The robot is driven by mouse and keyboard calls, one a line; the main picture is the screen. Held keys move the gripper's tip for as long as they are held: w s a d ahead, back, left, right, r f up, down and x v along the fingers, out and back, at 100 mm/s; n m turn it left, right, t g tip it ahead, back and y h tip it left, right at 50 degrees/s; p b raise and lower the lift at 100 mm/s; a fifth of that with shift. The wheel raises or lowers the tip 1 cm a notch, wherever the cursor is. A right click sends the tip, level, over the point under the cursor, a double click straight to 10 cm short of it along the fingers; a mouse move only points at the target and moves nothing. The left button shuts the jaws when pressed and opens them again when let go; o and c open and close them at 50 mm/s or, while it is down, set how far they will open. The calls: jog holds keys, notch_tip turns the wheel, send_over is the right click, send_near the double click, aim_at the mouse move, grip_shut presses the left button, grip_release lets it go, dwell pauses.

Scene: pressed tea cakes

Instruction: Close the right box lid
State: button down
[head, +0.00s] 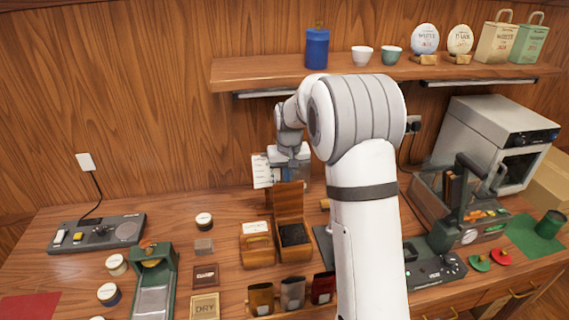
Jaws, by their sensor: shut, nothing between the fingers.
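The right box (295,252) is wooden with dark contents, and its lid (289,201) stands raised at the back. The left box (257,255) beside it has a pale label on top and looks covered. My gripper (289,174) is shut and empty, just above and behind the raised lid's top edge. Its fingertips are partly hidden by the lid, so I cannot tell whether they touch it.
My arm hides part of the table right of the boxes. Three small pouches (292,293) stand in front of the boxes. A white card (262,171) is at the wall behind. A shelf (255,72) runs above. A green press (155,275) stands left.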

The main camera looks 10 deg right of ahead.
jog(key=shift+f, duration=0.35)
